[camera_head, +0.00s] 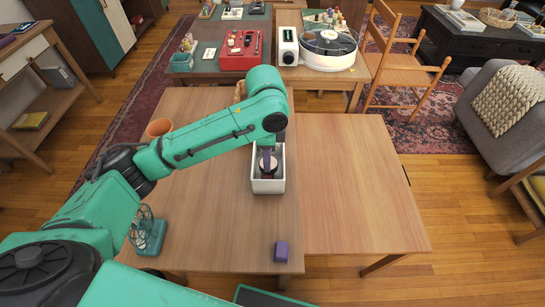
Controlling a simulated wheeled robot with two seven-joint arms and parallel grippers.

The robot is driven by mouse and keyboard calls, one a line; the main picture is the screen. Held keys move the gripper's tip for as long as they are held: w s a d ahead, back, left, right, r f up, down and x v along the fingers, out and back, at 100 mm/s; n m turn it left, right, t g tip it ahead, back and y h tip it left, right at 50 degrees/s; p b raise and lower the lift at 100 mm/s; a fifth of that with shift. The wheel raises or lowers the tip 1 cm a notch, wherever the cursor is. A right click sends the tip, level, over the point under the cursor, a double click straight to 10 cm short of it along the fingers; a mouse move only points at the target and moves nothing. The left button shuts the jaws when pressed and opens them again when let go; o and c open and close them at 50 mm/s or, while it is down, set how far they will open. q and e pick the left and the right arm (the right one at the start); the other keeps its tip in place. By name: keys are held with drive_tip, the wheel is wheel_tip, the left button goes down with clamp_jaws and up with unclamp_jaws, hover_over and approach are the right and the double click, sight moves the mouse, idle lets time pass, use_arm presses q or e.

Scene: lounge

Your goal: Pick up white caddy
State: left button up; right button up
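The white caddy (268,186) is a small open-topped box standing upright on the wooden table, near the seam between its two tops. My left arm reaches over from the left, and its gripper (267,158) points down at the far part of the caddy. The forearm and wrist hide the far rim. Something dark and round shows inside the caddy beneath the gripper. I cannot tell whether the fingers touch the caddy or are open or shut. My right gripper is not in view.
A purple block (281,251) lies near the table's front edge. A teal fan (149,234) and a terracotta pot (159,128) stand left, near my arm. The table's right half (355,190) is clear. A wooden chair (405,68) stands behind it at right.

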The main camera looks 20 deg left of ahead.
use_arm(q)
approach(268, 192)
wheel_tip(268, 192, down, 6)
drive_tip(key=shift+f, duration=0.4)
clamp_jaws()
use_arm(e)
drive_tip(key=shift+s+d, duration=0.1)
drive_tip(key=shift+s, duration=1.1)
use_arm(q)
drive_tip(key=shift+w, duration=0.1)
